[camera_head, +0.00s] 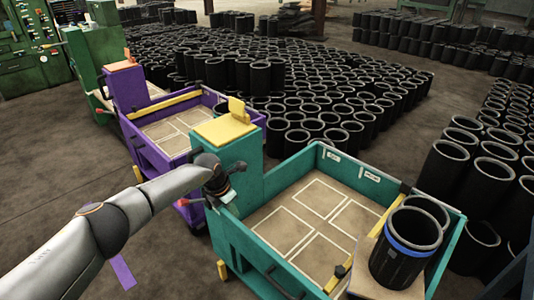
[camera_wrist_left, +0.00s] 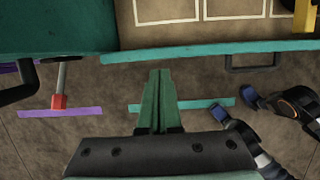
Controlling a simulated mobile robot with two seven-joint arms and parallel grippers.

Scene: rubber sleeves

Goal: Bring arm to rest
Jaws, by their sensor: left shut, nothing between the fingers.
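My left arm (camera_head: 125,213) reaches in from the lower left of the head view. Its gripper (camera_head: 226,196) is beside the teal cart (camera_head: 245,235), near the cart's raised end block; I cannot tell whether they touch. In the left wrist view the green fingers (camera_wrist_left: 160,78) are together with nothing between them. They point toward the teal cart's side (camera_wrist_left: 190,51), with floor seen around them. My right gripper cannot be made out.
A black sleeve with a blue band (camera_head: 405,247) stands at the teal cart's right end. A purple cart (camera_head: 150,150) stands behind. Many black sleeves (camera_head: 300,100) fill the floor beyond. Open floor (camera_head: 50,160) lies at the left.

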